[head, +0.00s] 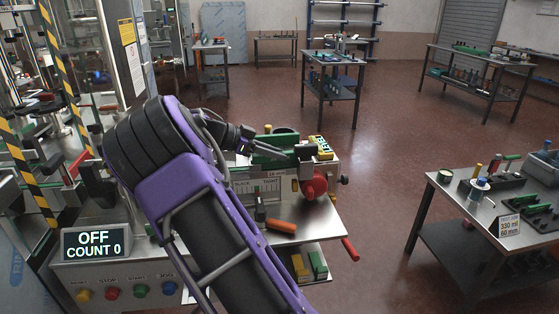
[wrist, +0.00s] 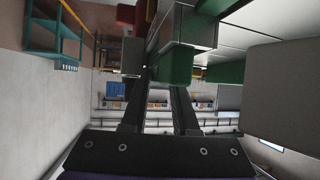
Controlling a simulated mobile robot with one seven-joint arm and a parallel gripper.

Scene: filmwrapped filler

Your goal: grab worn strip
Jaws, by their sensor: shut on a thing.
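My gripper (head: 290,153) reaches in over the top of the machine on the bench, beside a long green piece (head: 268,160) that looks like the worn strip. In the wrist view, my gripper's two dark fingers (wrist: 162,88) run up to a green block-like part (wrist: 176,66), and the fingers are shut on it. The green part still lies against the grey machine body (wrist: 190,27). My arm hides much of the machine's left side in the head view. How worn the strip is cannot be seen.
A red knob (head: 315,184) sticks out at the machine's front. An orange-handled item (head: 281,225) lies on the bench top. Green and yellow blocks (head: 318,265) stand on the shelf below. A display (head: 97,242) reads OFF, COUNT 0. A side table (head: 475,225) stands right; floor between is clear.

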